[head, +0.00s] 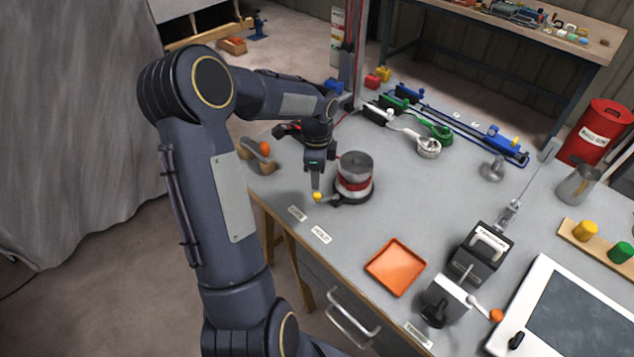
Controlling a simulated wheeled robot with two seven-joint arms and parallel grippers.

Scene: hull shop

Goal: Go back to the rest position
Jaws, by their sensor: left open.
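My left arm comes in from the left and stands tall over the table's left edge. My left gripper (316,184) points down over the grey workbench (360,230) and is open, with nothing seen between its fingers. Its fingertips are just above or beside a yellow knob (317,197) on the lever of a round grey device (354,175) with a red band. I cannot tell whether they touch the knob. My right gripper is not in view.
An orange tray (395,267) lies near the front edge. A dark block with a handle (481,252) and an orange-knobbed lever device (448,300) stand right of it. A white-framed panel (570,318) is at lower right. A red can (597,132) stands at the back right.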

